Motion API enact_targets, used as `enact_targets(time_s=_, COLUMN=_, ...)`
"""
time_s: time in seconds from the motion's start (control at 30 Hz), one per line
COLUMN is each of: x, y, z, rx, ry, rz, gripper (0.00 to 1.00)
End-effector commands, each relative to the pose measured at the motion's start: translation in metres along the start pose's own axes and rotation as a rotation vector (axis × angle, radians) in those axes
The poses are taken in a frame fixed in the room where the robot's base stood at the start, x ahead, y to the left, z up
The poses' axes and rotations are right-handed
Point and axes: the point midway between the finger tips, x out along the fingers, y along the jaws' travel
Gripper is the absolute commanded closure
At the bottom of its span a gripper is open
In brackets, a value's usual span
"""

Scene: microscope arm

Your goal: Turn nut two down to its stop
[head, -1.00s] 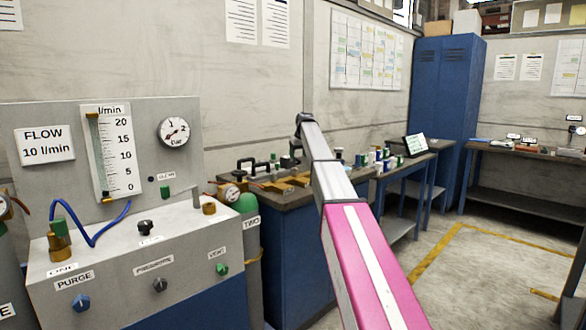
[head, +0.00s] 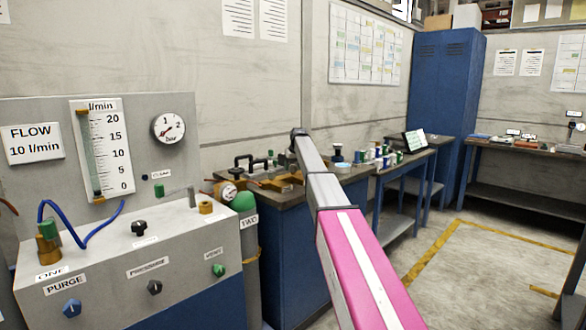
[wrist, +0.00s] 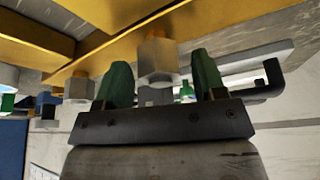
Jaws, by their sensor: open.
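In the wrist view, my gripper (wrist: 161,82) is open, with two green fingertips spread apart on a dark bar. A grey hex nut (wrist: 157,60) shows between the fingertips, below a yellow bar (wrist: 130,35). It looks roughly in line with the gap; I cannot tell whether either finger touches it. A second grey nut (wrist: 79,88) is left of the left fingertip, apart from it. No number shows on either nut, so I cannot tell which is nut two. In the head view, my gripper is not visible; yellow clamp parts (head: 282,184) lie on the bench behind my arm.
A black bent handle (wrist: 270,80) is right of the gripper in the wrist view. In the head view, a gas console (head: 130,260) stands at left and the blue bench (head: 290,250) at centre. Clear floor (head: 480,270) lies at right.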

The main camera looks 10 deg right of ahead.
Motion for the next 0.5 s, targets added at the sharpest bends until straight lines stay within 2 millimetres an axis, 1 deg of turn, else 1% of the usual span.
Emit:
enact_targets(time_s=0.1, x=0.0052, y=0.0, z=-0.0002, rx=0.0, ry=0.0, rz=0.0, gripper=0.36)
enact_targets(time_s=0.37, x=0.0061, y=0.0, z=-0.0001, rx=0.0, ry=0.001, rz=0.0, gripper=0.36)
enact_targets(time_s=0.4, x=0.0061, y=0.0, z=-0.0001, rx=0.0, ry=0.001, rz=0.0, gripper=0.43)
enact_targets(time_s=0.47, x=0.0061, y=-0.0001, z=0.0, rx=0.0, ry=0.001, rz=0.0, gripper=0.62)
enact_targets(time_s=0.5, x=0.0061, y=-0.0001, z=0.0, rx=0.0, ry=0.001, rz=0.0, gripper=0.75)
